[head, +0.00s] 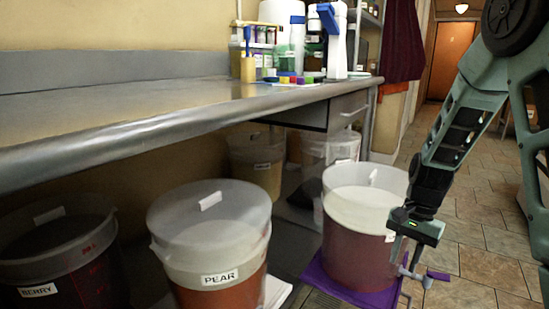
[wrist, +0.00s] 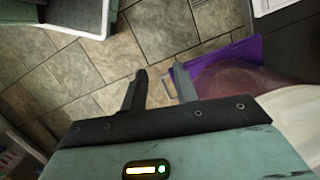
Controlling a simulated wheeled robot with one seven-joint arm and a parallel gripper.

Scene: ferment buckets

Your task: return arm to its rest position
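My gripper (head: 411,268) is low at the right in the head view, beside the bucket with dark reddish contents (head: 350,235). In the wrist view my gripper (wrist: 160,76) has its two fingers apart, with floor tiles between them and nothing held. The bucket stands on a purple base (head: 345,287). The purple base also shows in the wrist view (wrist: 215,57), just beyond the right finger. A small purple piece (head: 438,276) shows right by the fingers in the head view; I cannot tell whether they touch.
A PEAR bucket (head: 215,250) and a BERRY bucket (head: 60,260) stand below the metal counter (head: 190,105). More buckets stand behind. Bottles and small items sit on the counter's far end. Tiled floor (head: 460,225) is open at the right, toward an orange door (head: 450,62).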

